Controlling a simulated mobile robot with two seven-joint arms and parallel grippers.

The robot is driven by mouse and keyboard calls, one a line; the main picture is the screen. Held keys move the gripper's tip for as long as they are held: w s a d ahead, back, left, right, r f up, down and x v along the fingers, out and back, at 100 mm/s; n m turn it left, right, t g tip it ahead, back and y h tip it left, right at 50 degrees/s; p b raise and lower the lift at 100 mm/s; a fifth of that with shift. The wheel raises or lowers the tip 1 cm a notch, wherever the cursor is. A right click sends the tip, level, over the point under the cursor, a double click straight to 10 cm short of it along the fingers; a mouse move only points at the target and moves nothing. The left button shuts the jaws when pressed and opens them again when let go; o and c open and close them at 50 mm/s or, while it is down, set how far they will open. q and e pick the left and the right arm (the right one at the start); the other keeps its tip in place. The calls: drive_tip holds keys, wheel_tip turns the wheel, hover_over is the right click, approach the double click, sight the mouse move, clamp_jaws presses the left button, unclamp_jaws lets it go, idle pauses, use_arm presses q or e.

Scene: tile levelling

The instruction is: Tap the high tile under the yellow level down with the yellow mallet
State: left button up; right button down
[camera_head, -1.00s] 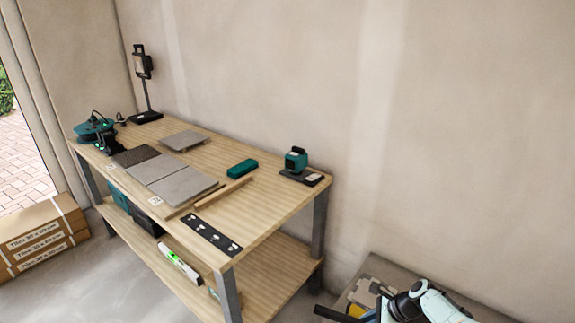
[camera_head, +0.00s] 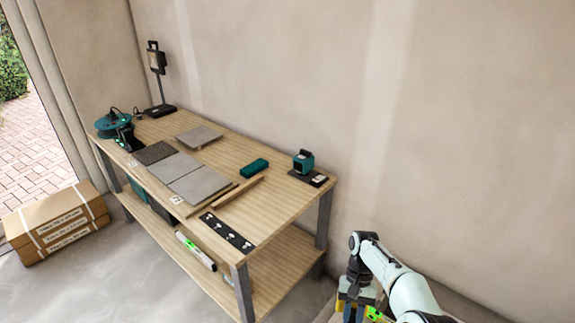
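Two grey tiles, one in the middle (camera_head: 175,166) and one nearer the front (camera_head: 200,185), lie side by side on the workbench (camera_head: 275,207). No level lies on them, and I cannot tell which is high. My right gripper (camera_head: 357,305) points down at the bottom edge, over yellow and black items. A yellow piece with a bright green patch (camera_head: 376,314) shows beside it; I cannot tell whether this is the yellow level. The mallet is not clearly visible. The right fingers are too hidden to judge. My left gripper is out of view.
On the bench are a dark ribbed piece (camera_head: 153,152), a loose tile (camera_head: 199,136), a wooden strip (camera_head: 238,191), a green block (camera_head: 254,167), a teal device (camera_head: 303,161) and a lamp (camera_head: 157,70). A white-and-green level (camera_head: 196,250) lies on the lower shelf. Boxes (camera_head: 55,223) stand left.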

sight(352, 320)
wheel_tip(352, 320, up, 3)
drive_tip(key=n+p, duration=0.1)
drive_tip(key=n+h+p, duration=0.1)
drive_tip(key=p, duration=0.1)
drive_tip(key=shift+w+r+n, duration=0.15)
drive_tip(key=shift+n, duration=0.15)
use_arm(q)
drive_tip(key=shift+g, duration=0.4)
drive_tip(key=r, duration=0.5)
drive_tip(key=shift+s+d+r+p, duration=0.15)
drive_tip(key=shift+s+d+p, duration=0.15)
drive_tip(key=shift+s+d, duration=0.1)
